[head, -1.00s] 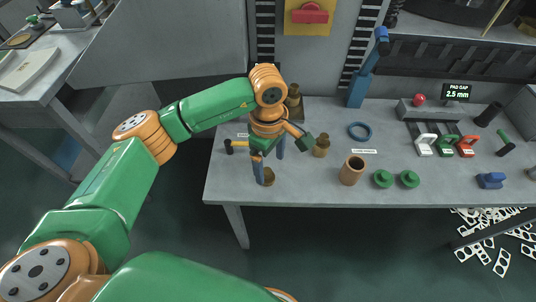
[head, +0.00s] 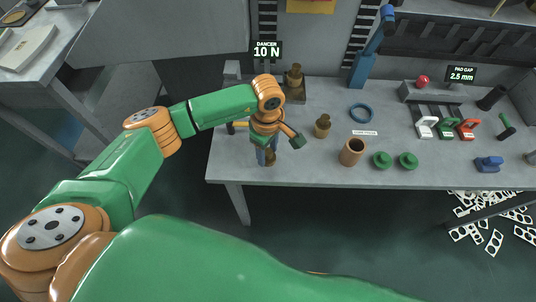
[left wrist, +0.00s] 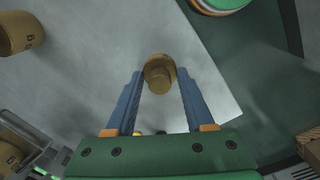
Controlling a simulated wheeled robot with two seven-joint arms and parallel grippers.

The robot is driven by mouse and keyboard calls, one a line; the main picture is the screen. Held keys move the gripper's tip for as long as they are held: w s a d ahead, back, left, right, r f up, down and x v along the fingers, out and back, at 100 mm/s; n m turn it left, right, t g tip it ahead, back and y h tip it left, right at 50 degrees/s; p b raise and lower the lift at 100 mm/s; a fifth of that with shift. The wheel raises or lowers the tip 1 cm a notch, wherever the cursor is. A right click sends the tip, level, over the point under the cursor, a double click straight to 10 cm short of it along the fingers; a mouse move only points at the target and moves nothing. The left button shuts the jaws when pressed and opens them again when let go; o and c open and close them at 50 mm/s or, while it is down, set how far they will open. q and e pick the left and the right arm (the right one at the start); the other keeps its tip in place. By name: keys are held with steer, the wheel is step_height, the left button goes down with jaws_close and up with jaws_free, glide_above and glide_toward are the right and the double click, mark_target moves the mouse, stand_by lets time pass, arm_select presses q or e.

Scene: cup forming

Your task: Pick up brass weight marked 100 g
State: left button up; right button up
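A small brass weight (head: 270,160) stands near the table's front edge, at its left end. My left gripper (head: 267,153) is over it, pointing down. In the left wrist view the brass weight (left wrist: 158,78) lies between the blue fingertips (left wrist: 159,76), with a narrow gap seen on each side, so the gripper looks open. Its marking cannot be read. A larger brass weight (head: 322,127) stands to the right, and another (head: 294,76) stands at the back. My right gripper is not in view.
A brown cup-shaped piece (head: 352,153) and two green round pieces (head: 381,160) stand to the right. A blue ring (head: 360,112) lies behind them. The grey table (head: 310,172) is bare around the small weight, with its front edge close by.

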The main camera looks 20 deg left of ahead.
arm_select(q)
jaws_close()
steer(key=shift+r, duration=0.1)
